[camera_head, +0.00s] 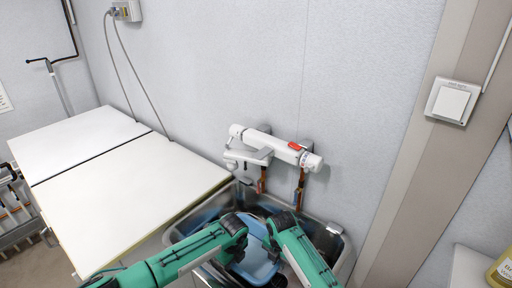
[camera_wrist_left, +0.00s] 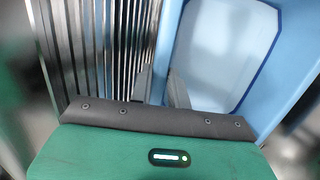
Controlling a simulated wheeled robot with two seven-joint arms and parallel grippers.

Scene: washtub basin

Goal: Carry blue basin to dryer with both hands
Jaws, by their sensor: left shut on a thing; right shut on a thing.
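The light blue basin (camera_head: 259,263) sits in the metal sink (camera_head: 341,239), partly hidden by my arms. Its pale interior and blue wall fill the right of the left wrist view (camera_wrist_left: 226,55). My left gripper (camera_wrist_left: 162,88) is shut on the basin's wall, with one finger on each side of it. My right gripper (camera_head: 271,247) is at the basin's right side, shut on the basin; its fingertips are mostly hidden. To the left are two flat white tops (camera_head: 130,195); I cannot tell which is the dryer.
A white faucet (camera_head: 276,147) with a red mark is on the wall behind the sink. Ribbed metal (camera_wrist_left: 95,50) lies left of the gripper in the wrist view. A yellow bottle (camera_head: 503,266) stands at far right. The white tops are bare.

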